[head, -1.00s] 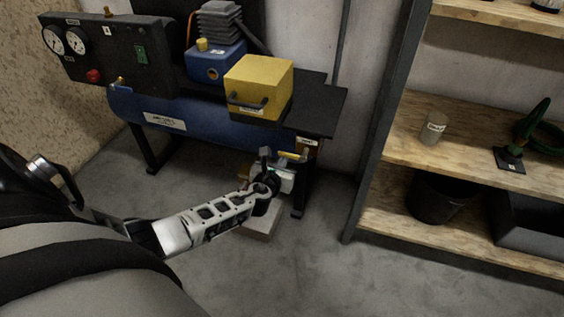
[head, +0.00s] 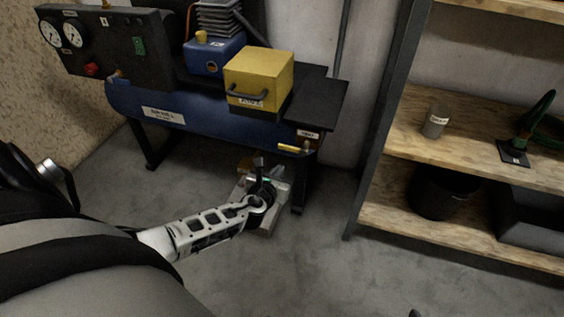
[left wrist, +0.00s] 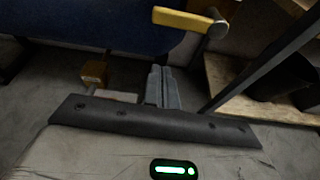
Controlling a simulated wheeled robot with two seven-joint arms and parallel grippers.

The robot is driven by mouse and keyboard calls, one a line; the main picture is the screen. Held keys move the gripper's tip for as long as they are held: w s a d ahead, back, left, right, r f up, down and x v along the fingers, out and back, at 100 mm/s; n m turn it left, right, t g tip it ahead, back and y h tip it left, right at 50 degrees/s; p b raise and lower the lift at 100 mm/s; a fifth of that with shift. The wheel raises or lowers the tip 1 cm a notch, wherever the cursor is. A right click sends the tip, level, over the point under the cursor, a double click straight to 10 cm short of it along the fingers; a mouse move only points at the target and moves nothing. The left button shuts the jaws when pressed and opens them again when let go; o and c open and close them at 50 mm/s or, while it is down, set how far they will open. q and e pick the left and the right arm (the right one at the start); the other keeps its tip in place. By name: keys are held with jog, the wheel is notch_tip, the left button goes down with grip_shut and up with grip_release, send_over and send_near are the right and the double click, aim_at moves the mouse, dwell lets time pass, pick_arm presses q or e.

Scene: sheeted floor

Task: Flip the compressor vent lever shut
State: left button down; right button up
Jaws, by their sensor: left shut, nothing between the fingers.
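The vent lever is a yellow handle (head: 291,148) low at the right end of the blue compressor tank (head: 190,112), under a small white label (head: 307,134). In the left wrist view the yellow lever (left wrist: 188,20) lies nearly level at the top, with a grey round pivot (left wrist: 217,28) at its right end. My left gripper (head: 280,184) is below the lever in the head view, by the tank's right end. Its grey fingers (left wrist: 162,88) are together and empty, apart from the lever in the wrist view.
A yellow box (head: 258,75) with a handle sits above the tank. A small brass block (left wrist: 95,73) shows under the tank. A wooden shelf unit (head: 400,215) with a dark upright stands to the right. The floor (head: 290,270) in front is clear.

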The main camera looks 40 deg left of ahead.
pick_arm(q)
jog(key=p+v, duration=0.1)
jog(key=v, duration=0.5)
pick_arm(e)
jog(key=shift+s+d+r, duration=0.35)
jog(key=shift+d+r, duration=0.05)
jog(key=shift+r, duration=0.15)
pick_arm(q)
jog(key=shift+r+p, duration=0.15)
jog(key=shift+p, duration=0.15)
